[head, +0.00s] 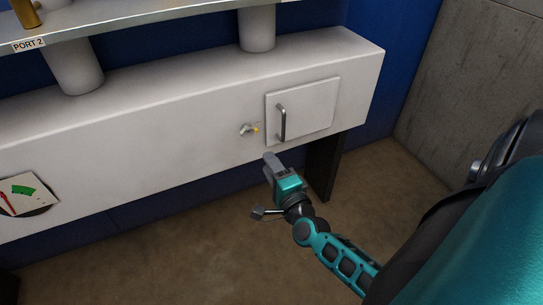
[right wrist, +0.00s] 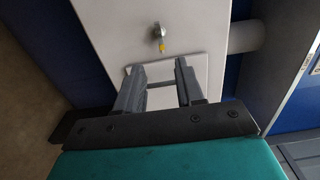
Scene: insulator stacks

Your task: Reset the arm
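My right gripper (head: 269,160) is in front of the white cabinet, just below a small tap and left of a door panel's lower edge. In the right wrist view its two grey fingers (right wrist: 159,68) stand apart, with nothing held between them. The teal and black right arm comes in from the lower right of the head view. My left gripper is in neither view.
The white cabinet (head: 150,130) has a small door (head: 308,112) with a metal handle (head: 282,122). The tap (head: 249,129) has a yellow tip and also shows in the right wrist view (right wrist: 159,36). Brown floor lies below.

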